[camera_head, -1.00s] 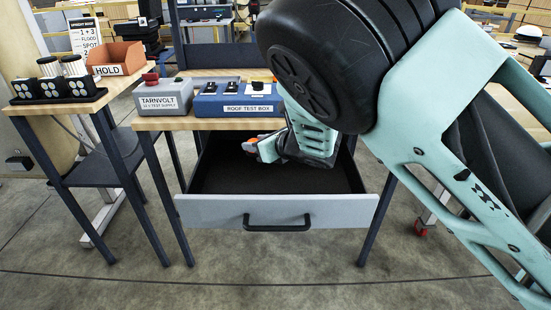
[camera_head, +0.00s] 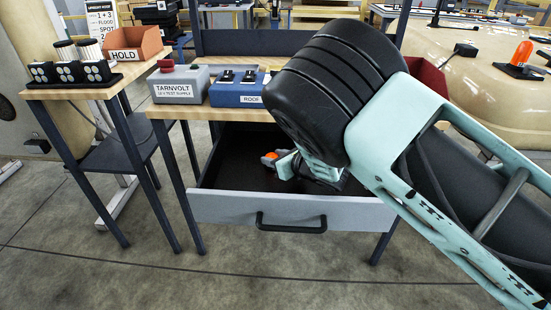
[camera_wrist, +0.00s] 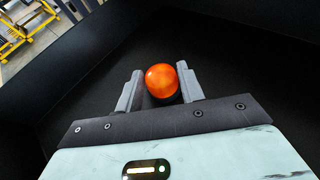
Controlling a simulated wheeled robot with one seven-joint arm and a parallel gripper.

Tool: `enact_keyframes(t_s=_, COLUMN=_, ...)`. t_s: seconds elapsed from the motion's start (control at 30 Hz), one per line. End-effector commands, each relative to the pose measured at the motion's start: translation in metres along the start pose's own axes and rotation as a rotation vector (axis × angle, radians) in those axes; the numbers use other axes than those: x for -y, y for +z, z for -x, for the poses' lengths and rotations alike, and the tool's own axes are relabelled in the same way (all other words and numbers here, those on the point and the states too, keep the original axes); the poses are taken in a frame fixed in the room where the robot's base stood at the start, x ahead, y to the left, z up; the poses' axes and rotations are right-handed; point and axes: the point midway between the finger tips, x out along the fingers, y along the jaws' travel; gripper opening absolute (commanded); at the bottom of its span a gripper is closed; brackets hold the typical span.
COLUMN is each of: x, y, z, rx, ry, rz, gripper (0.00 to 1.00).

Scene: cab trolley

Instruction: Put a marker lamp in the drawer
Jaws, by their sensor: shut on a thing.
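The marker lamp (camera_wrist: 162,80) has an orange dome on a dark base. It sits between the two fingers of my gripper (camera_wrist: 160,92) in the wrist view, and my gripper is shut on it. In the head view my gripper (camera_head: 272,161) is inside the open drawer (camera_head: 345,212), with the orange of the lamp (camera_head: 269,156) just showing at the fingertips. The drawer has a grey front, a black handle (camera_head: 291,224) and a dark inside. The lamp's base is mostly hidden, and I cannot tell whether it touches the drawer floor.
The bench above the drawer carries a grey Tarnvolt supply (camera_head: 180,86) and a blue roof test box (camera_head: 238,92). A side stand to the left holds lamps (camera_head: 72,72) and an orange HOLD bin (camera_head: 132,43). Another orange lamp (camera_head: 522,55) stands on the cream surface at right.

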Motion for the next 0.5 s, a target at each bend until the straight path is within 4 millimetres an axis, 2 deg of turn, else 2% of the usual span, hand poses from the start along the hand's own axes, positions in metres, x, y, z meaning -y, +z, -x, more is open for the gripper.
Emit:
enact_keyframes(t_s=0.3, x=-0.0004, y=-0.0039, z=-0.0019, rx=0.002, ry=0.001, rz=0.000, gripper=0.16)
enact_keyframes(t_s=0.33, x=-0.0004, y=-0.0042, z=-0.0020, rx=0.001, ry=0.001, rz=0.000, gripper=0.41)
enact_keyframes(t_s=0.4, x=-0.0004, y=-0.0034, z=-0.0016, rx=0.001, ry=0.001, rz=0.000, gripper=0.60)
enact_keyframes(t_s=0.5, x=-0.0004, y=-0.0034, z=-0.0016, rx=0.001, ry=0.001, rz=0.000, gripper=0.60)
